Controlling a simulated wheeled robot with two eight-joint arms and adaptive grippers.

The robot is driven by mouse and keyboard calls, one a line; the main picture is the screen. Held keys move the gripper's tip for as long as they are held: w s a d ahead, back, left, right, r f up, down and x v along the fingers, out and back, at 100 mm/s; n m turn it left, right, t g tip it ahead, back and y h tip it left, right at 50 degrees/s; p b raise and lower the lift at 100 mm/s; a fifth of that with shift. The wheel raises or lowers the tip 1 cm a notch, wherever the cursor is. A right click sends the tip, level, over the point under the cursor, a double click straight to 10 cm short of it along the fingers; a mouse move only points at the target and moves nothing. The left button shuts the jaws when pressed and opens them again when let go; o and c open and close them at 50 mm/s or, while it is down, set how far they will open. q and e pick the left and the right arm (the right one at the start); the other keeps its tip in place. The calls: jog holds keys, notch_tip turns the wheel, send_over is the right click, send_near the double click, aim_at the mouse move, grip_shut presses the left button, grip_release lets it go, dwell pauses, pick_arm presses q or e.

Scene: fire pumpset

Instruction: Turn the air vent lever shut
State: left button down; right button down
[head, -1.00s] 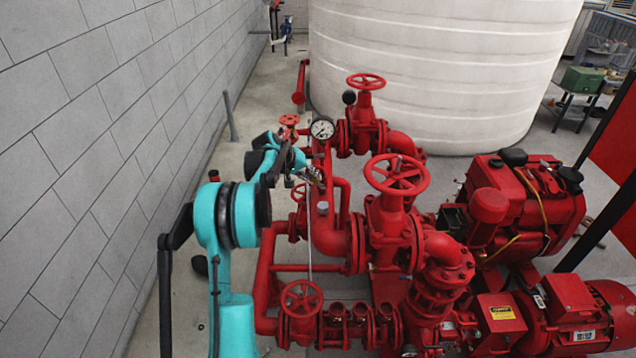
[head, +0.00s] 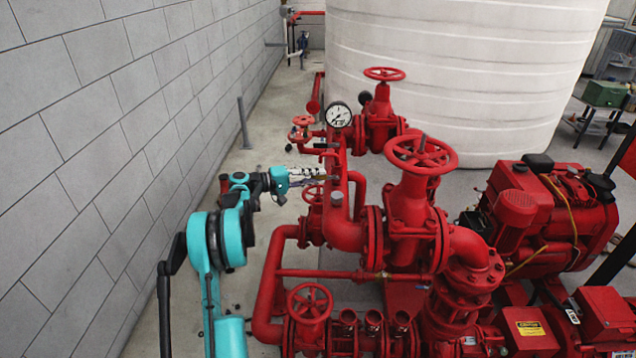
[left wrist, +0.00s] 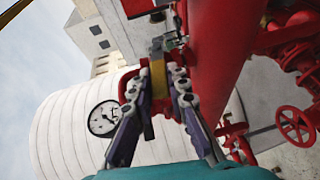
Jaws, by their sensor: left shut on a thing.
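The air vent lever is a small yellow and grey piece on the red standpipe (head: 338,205). In the left wrist view the lever (left wrist: 158,74) sits between the two fingers of my left gripper (left wrist: 156,88), which is shut on it. In the head view my left gripper (head: 312,172) reaches in from the left, roughly level, with its fingertips at the pipe's left side. The lever is mostly hidden there by the fingers, so its exact angle is hard to tell. My right gripper is in neither view.
A pressure gauge (head: 338,115) and a small red handwheel (head: 303,128) stand just beyond the gripper. Larger red handwheels (head: 421,153) and pipes crowd the right and front. A grey block wall (head: 100,130) bounds the left, with a strip of floor between.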

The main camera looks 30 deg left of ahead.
pick_arm(q)
jog(key=shift+d+f+t+h+b, duration=0.1)
jog(key=shift+f+t+h+b, duration=0.35)
jog(key=shift+b, duration=0.35)
jog(key=c, duration=1.6)
grip_release()
jog(key=shift+o, duration=0.7)
jog(key=shift+w+d, duration=0.15)
jog(key=shift+s+a, duration=0.3)
jog(key=shift+a, duration=0.05)
jog(key=v, duration=1.1)
jog(key=shift+s+f, duration=0.1)
